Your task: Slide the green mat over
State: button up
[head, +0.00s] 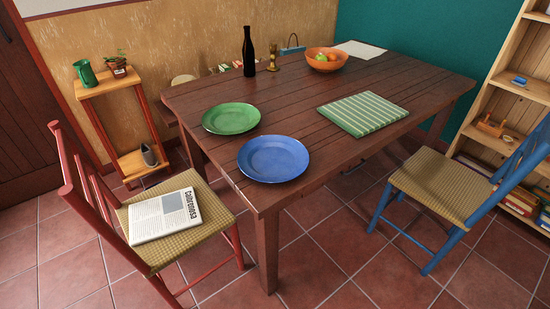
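The green mat (363,113) has white stripes and lies flat on the right part of the brown wooden table (305,143), close to its right edge. Nothing stands on it. My gripper is not in the head view, so its place and state do not show.
A green plate (231,118) and a blue plate (273,158) lie at the table's left and front. A dark bottle (248,52), an orange fruit bowl (325,61) and a white sheet (360,49) are at the back. A red chair (75,175) and a blue chair (441,184) flank the table.

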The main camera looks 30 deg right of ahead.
aim_at(362, 115)
jog(key=i+j+z, duration=0.15)
jog(key=i, duration=0.3)
jog(key=i+j+z, duration=0.15)
jog(key=i, duration=0.25)
jog(key=z, duration=1.1)
jog(key=i+j, duration=0.35)
jog(key=i, duration=0.1)
